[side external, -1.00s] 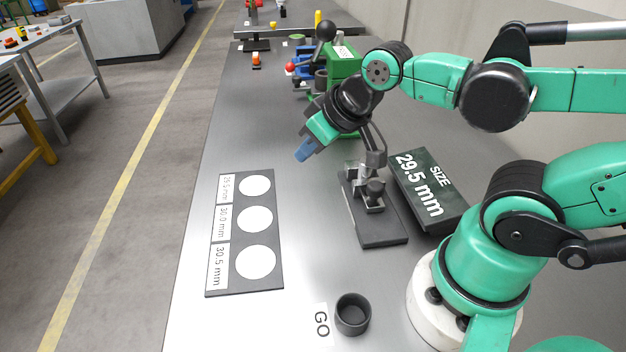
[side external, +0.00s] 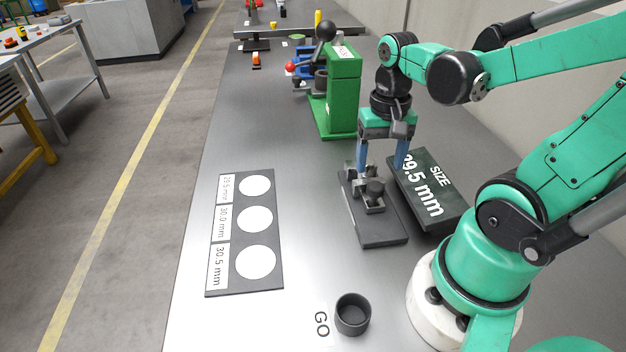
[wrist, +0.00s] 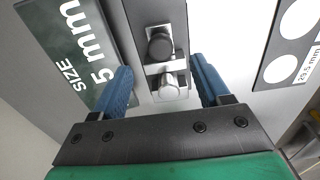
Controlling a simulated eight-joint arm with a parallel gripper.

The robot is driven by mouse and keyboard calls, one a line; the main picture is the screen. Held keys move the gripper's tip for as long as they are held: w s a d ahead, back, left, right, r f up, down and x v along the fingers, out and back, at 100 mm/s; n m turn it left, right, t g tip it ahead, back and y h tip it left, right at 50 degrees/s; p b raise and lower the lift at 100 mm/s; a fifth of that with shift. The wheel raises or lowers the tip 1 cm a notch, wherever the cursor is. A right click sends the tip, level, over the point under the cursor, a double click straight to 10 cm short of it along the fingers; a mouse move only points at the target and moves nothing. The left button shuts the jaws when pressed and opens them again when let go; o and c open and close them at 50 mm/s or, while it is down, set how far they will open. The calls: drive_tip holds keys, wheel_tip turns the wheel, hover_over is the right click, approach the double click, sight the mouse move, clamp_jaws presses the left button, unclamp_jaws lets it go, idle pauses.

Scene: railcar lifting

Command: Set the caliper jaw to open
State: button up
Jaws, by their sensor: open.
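The caliper fixture (side external: 385,232) is a dark base plate with a grey metal jaw block and a round dark knob, lying flat on the bench left of the size sign. In the wrist view its knob (wrist: 160,46) and the bright metal piece (wrist: 167,84) show between my fingers. My gripper (side external: 381,166) points down over the far end of the fixture. Its two blue fingers are spread wide, one on each side of the metal piece in the wrist view (wrist: 163,80), with visible gaps. Whether the caliper jaw is open or closed is unclear.
A dark sign reading "SIZE 29.5 mm" (side external: 437,205) lies close right of the fixture. A plate with three white circles (side external: 216,284) lies to the left. A dark cup (side external: 353,316) by a GO label stands in front. A green press (side external: 343,90) stands behind.

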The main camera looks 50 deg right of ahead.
sight(376, 185)
drive_tip(key=shift+f, duration=2.4)
clamp_jaws()
